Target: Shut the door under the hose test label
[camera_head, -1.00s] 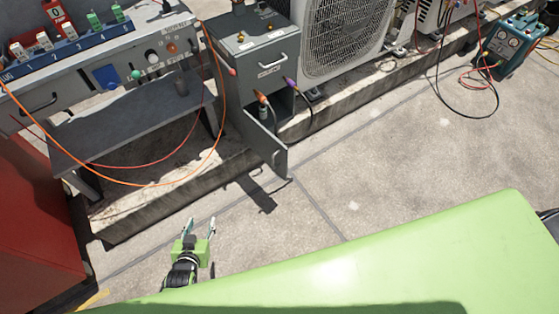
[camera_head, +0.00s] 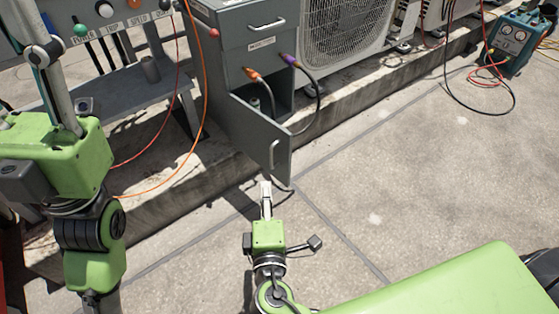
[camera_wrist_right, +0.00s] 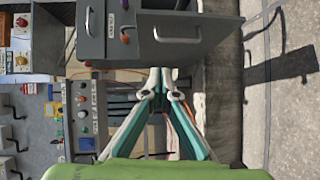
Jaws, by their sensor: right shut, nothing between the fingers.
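The grey cabinet door (camera_head: 262,140) stands open below a small label (camera_head: 262,43) whose text is too small to read. The door has a metal handle (camera_head: 273,155) and swings out toward me. My right gripper (camera_head: 266,188) is shut and empty, its tips close to the door's lower free corner; I cannot tell if they touch. In the right wrist view, the shut fingertips (camera_wrist_right: 166,72) point at the edge of the door (camera_wrist_right: 195,42). My left gripper (camera_head: 52,70) is large at the left, side-on, over the bench; its finger gap is hidden.
A grey drawer (camera_head: 250,32) is above. Red and orange cables hang left of the cabinet. A white condenser unit (camera_head: 345,35) stands right. The pavement right of the door is clear.

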